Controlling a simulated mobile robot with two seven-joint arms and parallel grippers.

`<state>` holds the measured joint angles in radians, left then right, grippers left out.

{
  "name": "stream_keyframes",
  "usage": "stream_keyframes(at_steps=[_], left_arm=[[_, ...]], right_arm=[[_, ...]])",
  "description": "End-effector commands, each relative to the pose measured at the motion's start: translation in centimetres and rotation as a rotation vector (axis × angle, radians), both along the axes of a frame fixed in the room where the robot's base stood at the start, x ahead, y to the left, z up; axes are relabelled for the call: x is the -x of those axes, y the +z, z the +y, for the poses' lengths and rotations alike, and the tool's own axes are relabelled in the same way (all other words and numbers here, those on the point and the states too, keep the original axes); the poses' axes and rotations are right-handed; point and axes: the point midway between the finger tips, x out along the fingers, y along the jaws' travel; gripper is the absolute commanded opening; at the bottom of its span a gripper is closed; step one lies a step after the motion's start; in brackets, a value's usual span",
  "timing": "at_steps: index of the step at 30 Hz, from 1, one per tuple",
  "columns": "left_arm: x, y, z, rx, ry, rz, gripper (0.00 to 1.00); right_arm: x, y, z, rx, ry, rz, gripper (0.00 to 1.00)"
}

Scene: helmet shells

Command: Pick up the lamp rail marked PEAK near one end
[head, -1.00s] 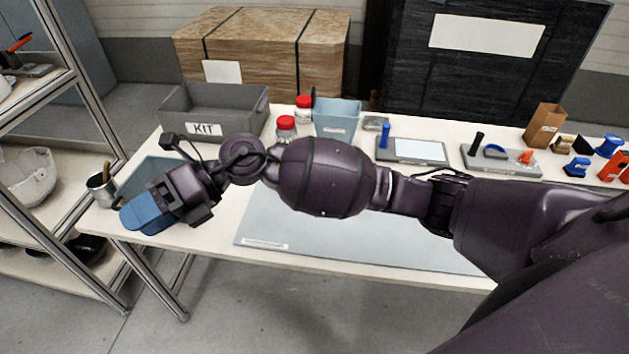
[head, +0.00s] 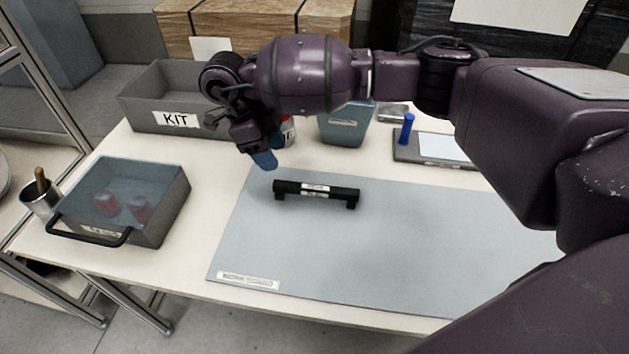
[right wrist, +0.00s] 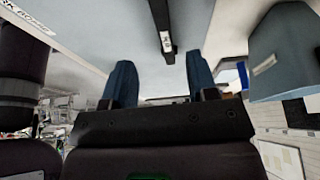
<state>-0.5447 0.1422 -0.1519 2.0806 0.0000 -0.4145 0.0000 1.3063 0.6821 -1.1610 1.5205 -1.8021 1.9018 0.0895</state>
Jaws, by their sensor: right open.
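The lamp rail (head: 330,193) is a black bar with short end feet and a white label near its middle. It lies on the grey-blue mat (head: 400,250); the label is too small to read. The rail also shows in the right wrist view (right wrist: 162,20), beyond the fingers and running out of the top. My right gripper (head: 265,160) has blue fingers and hangs just above and behind the rail's left end, apart from it. In the right wrist view my right gripper (right wrist: 160,80) is open with nothing between its fingers. My left gripper is not in view.
A grey KIT bin (head: 150,110) stands at the back left. A lidded grey box (head: 170,215) with red items and a black handle is at the left, beside a metal cup (head: 40,198). A blue-grey bin (head: 345,128) stands behind the rail. The mat's front is clear.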

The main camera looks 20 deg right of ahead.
Motion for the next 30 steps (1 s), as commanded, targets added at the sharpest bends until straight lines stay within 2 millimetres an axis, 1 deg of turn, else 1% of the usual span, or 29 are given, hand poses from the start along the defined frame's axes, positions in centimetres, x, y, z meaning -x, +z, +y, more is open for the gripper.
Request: stream_keyframes(at_steps=[1, 5, 8, 11, 15, 22, 30], left_arm=[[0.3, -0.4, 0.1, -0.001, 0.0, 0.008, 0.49], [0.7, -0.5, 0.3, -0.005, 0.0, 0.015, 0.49], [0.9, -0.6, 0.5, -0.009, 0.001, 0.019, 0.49], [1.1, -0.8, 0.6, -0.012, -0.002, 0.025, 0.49], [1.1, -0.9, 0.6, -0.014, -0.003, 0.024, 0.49], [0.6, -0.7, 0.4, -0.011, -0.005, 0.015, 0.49], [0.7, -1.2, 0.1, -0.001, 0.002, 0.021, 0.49]], right_arm=[[-0.1, -0.4, -0.1, 0.006, -0.001, 0.002, 0.53], [0.0, -0.8, -0.4, 0.009, -0.001, 0.0, 0.53], [0.3, -1.8, -0.8, 0.009, -0.001, 0.0, 0.53], [0.6, -3.3, -1.2, 0.008, -0.001, 0.003, 0.53], [1.0, -4.9, -1.8, 0.008, -0.001, 0.003, 0.53], [1.2, -6.2, -2.2, 0.006, -0.001, 0.001, 0.53], [1.8, -9.6, -3.3, 0.006, -0.001, 0.004, 0.53]])
